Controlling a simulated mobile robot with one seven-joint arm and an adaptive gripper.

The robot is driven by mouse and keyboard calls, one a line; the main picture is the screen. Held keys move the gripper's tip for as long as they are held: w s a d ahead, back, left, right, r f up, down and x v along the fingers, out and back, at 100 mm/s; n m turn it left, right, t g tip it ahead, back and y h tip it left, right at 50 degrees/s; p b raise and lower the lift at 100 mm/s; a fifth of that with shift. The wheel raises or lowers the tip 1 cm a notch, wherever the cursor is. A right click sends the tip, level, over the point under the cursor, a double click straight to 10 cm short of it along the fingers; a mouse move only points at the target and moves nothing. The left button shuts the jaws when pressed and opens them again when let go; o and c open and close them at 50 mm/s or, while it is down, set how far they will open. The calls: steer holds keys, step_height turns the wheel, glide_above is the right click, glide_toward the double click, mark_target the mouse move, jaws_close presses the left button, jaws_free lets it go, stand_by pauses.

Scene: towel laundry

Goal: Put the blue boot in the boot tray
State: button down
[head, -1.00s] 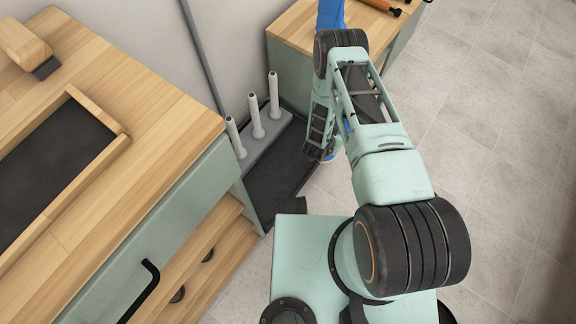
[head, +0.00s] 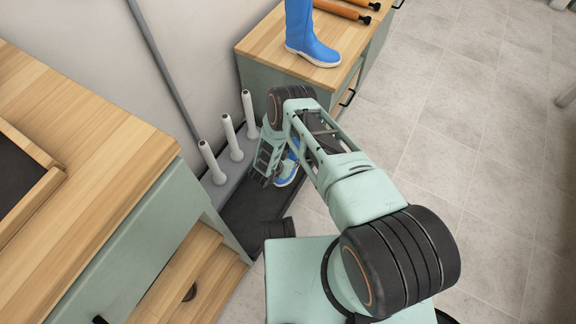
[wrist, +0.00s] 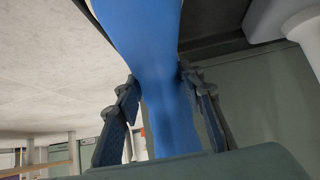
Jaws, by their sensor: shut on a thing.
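My gripper (head: 268,160) is low beside the tray, partly hidden behind my own arm. It is shut on a blue boot (head: 287,172), of which only a small blue part and pale sole show in the head view. In the wrist view the blue boot shaft (wrist: 165,95) runs between the two fingers of my gripper (wrist: 163,105). The dark boot tray (head: 242,212) lies on the floor by the wall. The held boot appears over or beside the tray's right side; I cannot tell whether it touches. A second blue boot (head: 308,38) stands upright on the far wooden counter.
A grey rack with white pegs (head: 231,138) stands along the tray's wall side. A wooden-topped cabinet (head: 100,150) is close on the left. Orange-handled rollers (head: 343,10) lie on the far counter (head: 262,42). Tiled floor (head: 450,130) on the right is clear.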

steer(key=shift+w+a+f, duration=0.15)
steer(key=shift+a+f, duration=0.3)
steer(key=shift+f, duration=0.1)
steer(key=shift+w+a+f+b, duration=0.15)
steer(key=shift+f+b, duration=0.4)
steer(key=shift+f, duration=0.35)
steer(key=shift+s+a+f+b, duration=0.15)
steer(key=shift+f+b, duration=0.35)
steer(key=shift+f, duration=0.4)
steer(key=shift+w+f, duration=0.1)
steer(key=c, duration=1.3)
jaws_free()
steer(key=p+v, duration=0.4)
steer(key=v, duration=0.8)
steer(key=shift+p, duration=0.4)
